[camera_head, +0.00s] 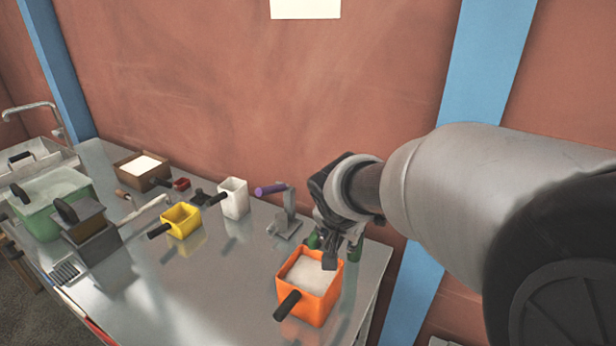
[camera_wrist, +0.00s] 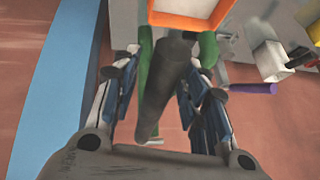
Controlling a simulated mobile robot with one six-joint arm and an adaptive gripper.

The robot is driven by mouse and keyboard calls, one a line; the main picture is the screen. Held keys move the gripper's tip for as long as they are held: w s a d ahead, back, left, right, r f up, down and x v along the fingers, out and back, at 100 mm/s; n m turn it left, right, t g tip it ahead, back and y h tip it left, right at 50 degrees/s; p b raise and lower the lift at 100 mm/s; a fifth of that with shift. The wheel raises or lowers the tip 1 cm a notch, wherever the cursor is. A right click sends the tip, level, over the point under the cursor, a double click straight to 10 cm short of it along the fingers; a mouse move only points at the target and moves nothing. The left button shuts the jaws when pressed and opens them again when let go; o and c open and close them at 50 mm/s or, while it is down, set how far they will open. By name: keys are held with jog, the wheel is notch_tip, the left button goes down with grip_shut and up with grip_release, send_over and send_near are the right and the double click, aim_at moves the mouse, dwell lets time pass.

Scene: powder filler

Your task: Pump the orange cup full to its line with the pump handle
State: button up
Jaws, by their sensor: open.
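The orange cup (camera_head: 319,304) stands on the metal table near its right end, with its dark handle toward the front. It holds white powder; I cannot make out its line. The cup's orange rim also shows at the top of the wrist view (camera_wrist: 190,20). My gripper (camera_head: 334,236) is just behind the cup. In the wrist view my gripper (camera_wrist: 163,80) is open, with its fingers on either side of a dark bar (camera_wrist: 160,98), apparently the pump handle. Green parts (camera_wrist: 207,48) stand beside the bar. The rest of the pump is hidden by my arm.
A stand with a purple handle (camera_head: 270,189) is left of my gripper. A white cup (camera_head: 234,203) and a yellow cup (camera_head: 182,228) stand further left. A green bin (camera_head: 48,212) and grey box (camera_head: 92,246) stand at far left. The wall is close behind.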

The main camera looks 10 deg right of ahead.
jog(key=v, duration=1.2)
jog(key=shift+o, duration=0.2)
jog(key=shift+w, duration=0.1)
